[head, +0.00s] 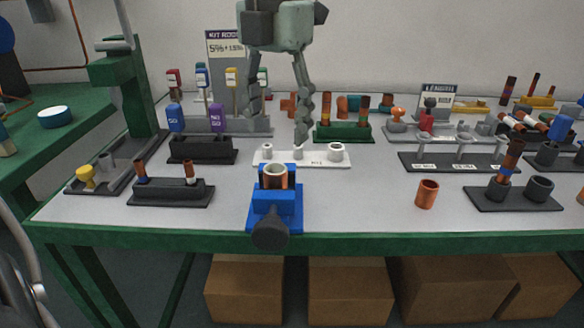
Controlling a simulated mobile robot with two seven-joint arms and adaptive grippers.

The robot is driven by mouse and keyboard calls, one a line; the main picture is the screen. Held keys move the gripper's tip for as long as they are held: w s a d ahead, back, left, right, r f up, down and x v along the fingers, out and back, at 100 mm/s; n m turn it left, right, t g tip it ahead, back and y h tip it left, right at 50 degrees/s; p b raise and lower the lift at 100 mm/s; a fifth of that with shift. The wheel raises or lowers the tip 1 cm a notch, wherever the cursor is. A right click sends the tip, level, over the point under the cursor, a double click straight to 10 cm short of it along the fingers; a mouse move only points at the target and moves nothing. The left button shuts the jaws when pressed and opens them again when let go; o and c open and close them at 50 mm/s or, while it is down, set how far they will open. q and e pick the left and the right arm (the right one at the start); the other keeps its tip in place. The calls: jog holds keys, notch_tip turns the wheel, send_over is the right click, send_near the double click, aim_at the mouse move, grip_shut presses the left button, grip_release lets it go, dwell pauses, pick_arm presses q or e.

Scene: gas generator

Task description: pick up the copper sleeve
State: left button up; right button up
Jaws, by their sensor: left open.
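A copper sleeve (427,194) stands upright and alone on the front right of the grey table top (352,208), close to the front edge. Its open top shows. My left gripper (278,120) hangs at the top centre with its fingers pointing down and spread apart. Nothing is between the fingers. They are behind and to the left of the sleeve, clearly apart from it. My right gripper is not in the picture.
A black holder (513,199) with a banded rod is right of the sleeve. The table between vise and sleeve is clear.

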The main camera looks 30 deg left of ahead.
aim_at(276, 183)
pick_arm(q)
jog(key=f, duration=0.7)
jog(key=shift+s+a, duration=0.15)
jog(key=shift+s, duration=0.2)
jog(key=shift+c, duration=0.5)
jog(key=c, duration=1.2)
jog(key=shift+o, duration=0.2)
